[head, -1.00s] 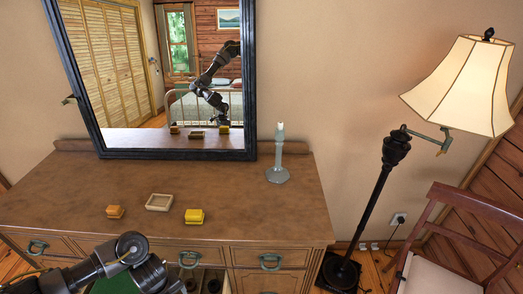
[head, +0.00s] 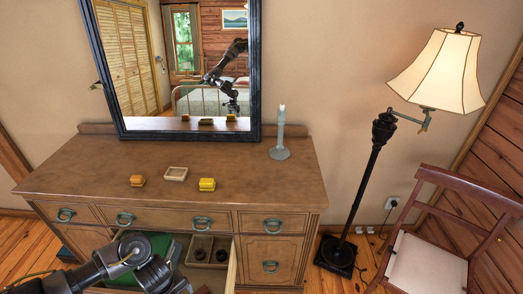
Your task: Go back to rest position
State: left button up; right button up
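My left arm comes in from the lower left in the head view. Its wrist and gripper (head: 178,284) are at the bottom edge, in front of the dresser (head: 290,180) and over an open drawer (head: 232,268). The fingers are too dark and cut off to tell whether they are open or shut. My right gripper is not in view. The drawer holds something green (head: 165,245) and a divided tray (head: 208,240) with dark round items. My arm hides part of the drawer.
On the dresser top stand an orange box (head: 137,181), a small cream tray (head: 176,174), a yellow box (head: 207,185) and a grey candlestick (head: 280,150). A mirror (head: 258,70) stands behind. A floor lamp (head: 375,150) and a chair (head: 430,262) are at right.

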pick_arm(q)
jog(key=d+r+n+t+h, duration=0.4)
jog(key=d+n, duration=0.5)
jog(key=d, duration=0.7)
jog(key=s+a+r+n+y, duration=0.2)
jog(key=s+a+r+n, duration=0.1)
jog(key=s+a+n, duration=0.4)
jog(key=s+a+r+n+y, duration=0.25)
jog(key=s+a+n, duration=0.25)
jog(key=s+n, duration=0.25)
notch_tip(320, 180, down, 35)
jog(key=g+b, duration=0.2)
jog(key=b, duration=0.9)
jog(key=s+a+f+b, duration=0.1)
jog(key=s+f+b, duration=0.2)
jog(key=f, duration=0.6)
jog(key=s+a+f+b, duration=0.2)
jog(key=s+f+b, duration=0.1)
jog(key=s+f, duration=0.5)
jog(key=s+a+f+g+b, duration=0.1)
jog(key=s+f+b, duration=0.2)
jog(key=f, duration=0.7)
jog(key=shift+s+a+f+b, duration=0.25)
jog(key=shift+s+a+b, duration=0.15)
jog(key=shift+s, duration=0.8)
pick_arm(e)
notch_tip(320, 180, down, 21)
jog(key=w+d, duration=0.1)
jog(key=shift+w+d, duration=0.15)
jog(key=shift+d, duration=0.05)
